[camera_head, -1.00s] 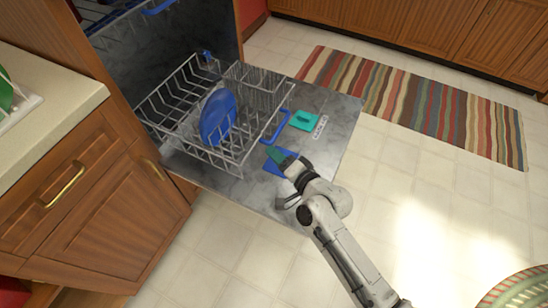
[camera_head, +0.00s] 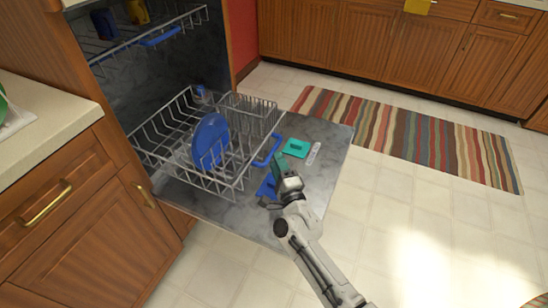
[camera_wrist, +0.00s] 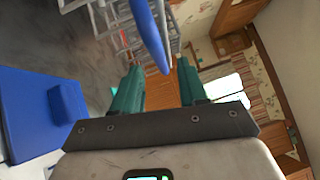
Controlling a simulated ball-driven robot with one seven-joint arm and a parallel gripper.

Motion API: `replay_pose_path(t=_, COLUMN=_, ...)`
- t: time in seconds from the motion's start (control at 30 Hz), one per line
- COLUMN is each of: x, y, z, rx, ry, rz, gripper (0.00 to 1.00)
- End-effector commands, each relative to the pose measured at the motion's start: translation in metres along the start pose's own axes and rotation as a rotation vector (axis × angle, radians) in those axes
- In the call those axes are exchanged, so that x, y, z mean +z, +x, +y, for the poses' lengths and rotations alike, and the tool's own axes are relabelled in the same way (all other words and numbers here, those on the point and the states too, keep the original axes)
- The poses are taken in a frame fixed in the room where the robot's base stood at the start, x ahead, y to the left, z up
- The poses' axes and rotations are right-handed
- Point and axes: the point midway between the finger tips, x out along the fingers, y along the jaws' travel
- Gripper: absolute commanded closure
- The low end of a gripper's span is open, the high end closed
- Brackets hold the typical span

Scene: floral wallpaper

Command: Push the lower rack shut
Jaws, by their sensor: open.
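The lower rack (camera_head: 172,174) is a grey wire basket, pulled out over the lowered dishwasher door (camera_head: 318,172). A blue plate (camera_head: 210,140) stands in it. Its blue handle (camera_head: 269,151) is on the side facing my gripper. My gripper (camera_head: 279,166), with teal fingers, is open and empty just in front of the handle, low above the door. In the wrist view, a blue bar, seemingly the handle (camera_wrist: 150,35), reaches down between the spread fingers of my gripper (camera_wrist: 158,78). I cannot tell whether they touch.
The upper rack (camera_head: 130,45), with a blue handle and cups, sits above at the back. A teal piece (camera_head: 297,148) and a blue piece (camera_head: 267,187) are on the door. A counter (camera_head: 50,125) stands left. A striped rug (camera_head: 410,135) and open floor lie right.

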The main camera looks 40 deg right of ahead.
Motion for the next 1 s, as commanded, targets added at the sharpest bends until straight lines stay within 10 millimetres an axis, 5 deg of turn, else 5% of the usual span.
replay_pose_path(t=0.2, x=0.000, y=0.026, z=0.000, rx=-0.001, ry=-0.001, rz=0.000, gripper=0.58)
replay_pose_path(t=0.6, x=0.000, y=0.032, z=0.000, rx=0.000, ry=-0.001, rz=-0.001, gripper=0.58)
replay_pose_path(t=1.0, x=0.000, y=0.032, z=0.000, rx=0.000, ry=-0.001, rz=-0.001, gripper=0.96)
